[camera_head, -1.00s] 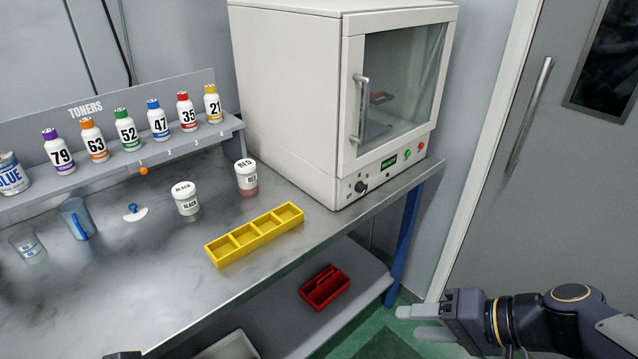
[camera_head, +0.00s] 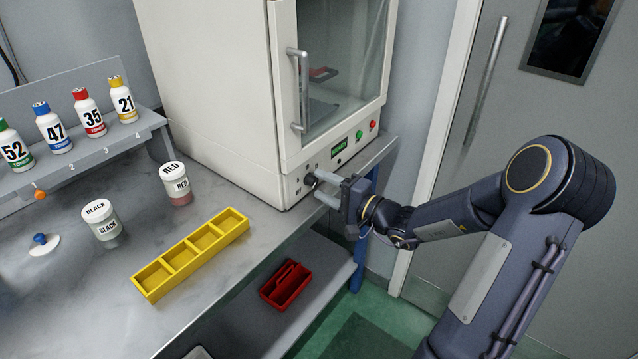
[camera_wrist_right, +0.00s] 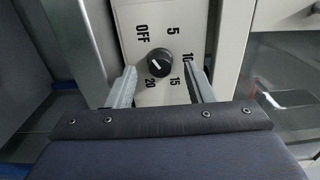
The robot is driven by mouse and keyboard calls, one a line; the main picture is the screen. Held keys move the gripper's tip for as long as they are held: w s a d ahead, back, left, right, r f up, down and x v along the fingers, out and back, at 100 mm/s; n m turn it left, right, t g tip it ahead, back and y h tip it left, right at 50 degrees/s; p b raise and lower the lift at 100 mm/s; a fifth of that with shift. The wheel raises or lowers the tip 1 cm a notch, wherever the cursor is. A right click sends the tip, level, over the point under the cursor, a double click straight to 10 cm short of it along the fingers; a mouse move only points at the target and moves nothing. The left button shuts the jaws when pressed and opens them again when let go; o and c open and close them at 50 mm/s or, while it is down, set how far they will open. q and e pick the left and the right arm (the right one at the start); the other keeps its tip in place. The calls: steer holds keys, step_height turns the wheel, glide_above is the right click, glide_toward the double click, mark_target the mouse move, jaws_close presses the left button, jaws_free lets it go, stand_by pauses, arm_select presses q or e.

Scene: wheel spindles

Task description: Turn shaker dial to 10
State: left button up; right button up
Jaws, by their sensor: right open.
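The shaker is a white cabinet (camera_head: 215,75) with a glass door at the back of the bench. Its black dial (camera_head: 309,180) is low on the front panel. In the right wrist view the dial (camera_wrist_right: 159,62) is ringed by OFF, 5, 10, 15 and 20. A short white mark shows on the knob; I cannot tell its exact setting. My right gripper (camera_head: 322,187) is open in front of the dial. In the wrist view its fingers (camera_wrist_right: 161,80) stand either side of the dial, with gaps between. My left gripper is out of view.
A green display (camera_head: 339,148) and red and green buttons sit right of the dial. A yellow tray (camera_head: 143,292), a RED jar (camera_head: 174,184) and a BLACK jar (camera_head: 101,220) stand on the bench. A red caddy (camera_head: 286,285) is on the lower shelf.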

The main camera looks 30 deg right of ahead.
steer(key=shift+w+a, duration=0.3)
steer(key=shift+w, duration=0.35)
steer(key=c, duration=1)
